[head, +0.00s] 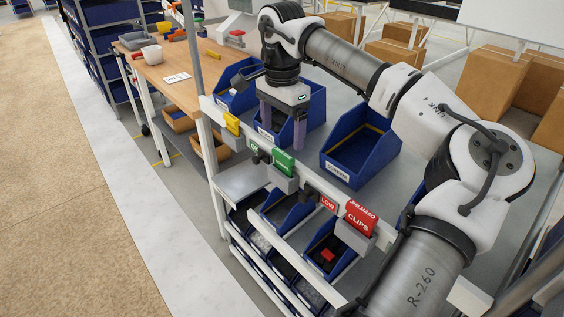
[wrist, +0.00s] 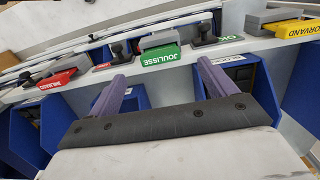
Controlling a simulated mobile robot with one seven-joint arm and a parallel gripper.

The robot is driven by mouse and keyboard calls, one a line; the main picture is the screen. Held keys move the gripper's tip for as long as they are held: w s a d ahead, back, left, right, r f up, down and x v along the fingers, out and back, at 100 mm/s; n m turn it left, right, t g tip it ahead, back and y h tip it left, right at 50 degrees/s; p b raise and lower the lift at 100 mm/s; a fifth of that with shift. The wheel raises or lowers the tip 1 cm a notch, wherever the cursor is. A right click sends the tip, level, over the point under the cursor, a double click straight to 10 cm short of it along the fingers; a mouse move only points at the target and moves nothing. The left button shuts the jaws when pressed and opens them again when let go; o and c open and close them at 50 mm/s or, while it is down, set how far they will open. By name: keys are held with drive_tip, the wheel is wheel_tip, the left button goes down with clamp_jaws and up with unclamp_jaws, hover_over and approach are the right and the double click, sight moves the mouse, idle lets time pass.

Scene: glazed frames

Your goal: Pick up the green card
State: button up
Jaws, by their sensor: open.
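The green card (head: 283,163) sits in a grey holder on the white rail, between a small green OK label (head: 254,149) and a red LOW label (head: 328,203).
A yellow card (head: 232,123) and a red CLIPS card (head: 361,217) stand in other holders along the rail. Blue bins (head: 360,147) fill the shelf behind it, with more bins below. A wooden workbench (head: 190,78) is at the back left; the floor at left is clear.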

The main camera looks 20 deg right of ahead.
sight(283, 153)
wheel_tip(283, 153, down, 8)
drive_tip(key=shift+d+f+p, duration=0.15)
drive_tip(key=shift+p, duration=1.05)
drive_tip(key=c, duration=1)
drive_tip(key=shift+c, duration=0.2)
